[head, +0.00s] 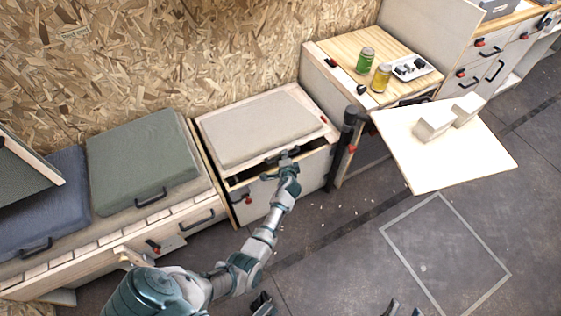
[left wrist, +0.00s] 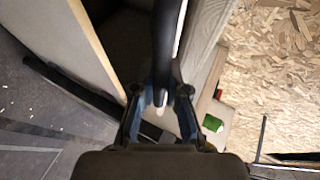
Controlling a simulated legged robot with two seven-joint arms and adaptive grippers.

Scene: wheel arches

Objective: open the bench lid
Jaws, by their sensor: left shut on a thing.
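The bench lid (head: 255,128) is a light panel with a beige cushion on top, on the middle bench along the chipboard wall. A dark gap shows beneath its front edge, so it stands slightly raised. A dark bar handle (left wrist: 165,45) runs between the fingers of my left gripper (left wrist: 160,105) in the left wrist view. In the head view my left gripper (head: 284,163) is at the lid's front edge, shut on this handle and hiding part of it. Dark parts of mine show at the bottom edge of the head view; I cannot make out the state of my right gripper there.
A bench with a green cushion (head: 140,160) stands to the left. To the right, a wood-topped cabinet (head: 335,75) holds a green can (head: 365,61) and a yellow can (head: 381,78). A pale table (head: 440,160) bears two blocks. Floor in front is open.

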